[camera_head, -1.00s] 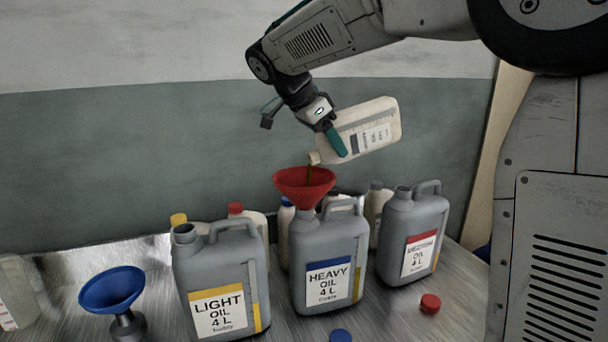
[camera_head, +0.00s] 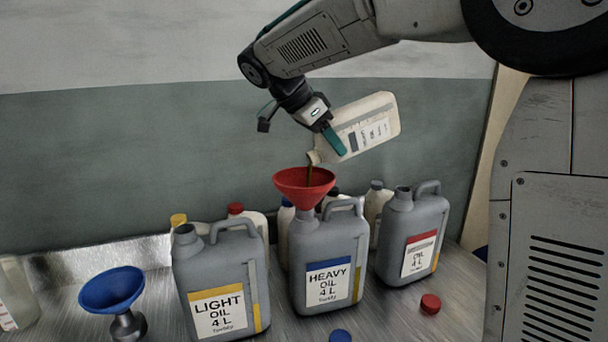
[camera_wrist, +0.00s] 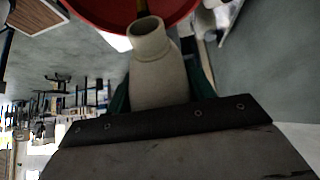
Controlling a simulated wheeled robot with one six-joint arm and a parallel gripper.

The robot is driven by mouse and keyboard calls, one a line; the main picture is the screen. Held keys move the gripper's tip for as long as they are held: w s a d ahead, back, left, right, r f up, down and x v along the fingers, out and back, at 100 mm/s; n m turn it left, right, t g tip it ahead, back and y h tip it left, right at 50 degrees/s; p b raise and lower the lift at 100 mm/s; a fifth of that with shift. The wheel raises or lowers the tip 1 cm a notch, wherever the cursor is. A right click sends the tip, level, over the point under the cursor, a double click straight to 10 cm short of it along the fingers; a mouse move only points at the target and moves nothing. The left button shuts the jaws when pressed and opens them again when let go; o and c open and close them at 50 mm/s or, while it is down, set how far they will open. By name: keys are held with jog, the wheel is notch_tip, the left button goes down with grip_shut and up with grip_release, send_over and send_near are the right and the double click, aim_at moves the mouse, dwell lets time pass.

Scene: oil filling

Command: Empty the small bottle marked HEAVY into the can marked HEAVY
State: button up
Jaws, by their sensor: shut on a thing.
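My gripper (camera_head: 326,130) is shut on a small cream bottle (camera_head: 375,118), held tilted with its neck down to the left. The label on the bottle is too blurred to read. A thin dark stream of oil (camera_head: 309,172) runs from its mouth into a red funnel (camera_head: 288,182). The funnel sits in the mouth of the grey can marked HEAVY OIL 4 L (camera_head: 310,245), which stands upright with a blue-banded label. In the wrist view the bottle neck (camera_wrist: 152,60) points toward the red funnel (camera_wrist: 90,12).
The grey LIGHT can (camera_head: 205,265) stands left, and a red-labelled grey can (camera_head: 410,225) stands right. A blue funnel (camera_head: 110,290) is at far left. A red cap (camera_head: 430,303) and a blue cap (camera_head: 340,336) lie in front. Several small bottles stand behind the cans.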

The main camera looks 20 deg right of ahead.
jog(key=shift+a+r+h, duration=0.25)
jog(key=shift+a+h, duration=0.1)
jog(key=shift+h, duration=0.35)
dwell(1.1)
jog(key=shift+d, duration=0.1)
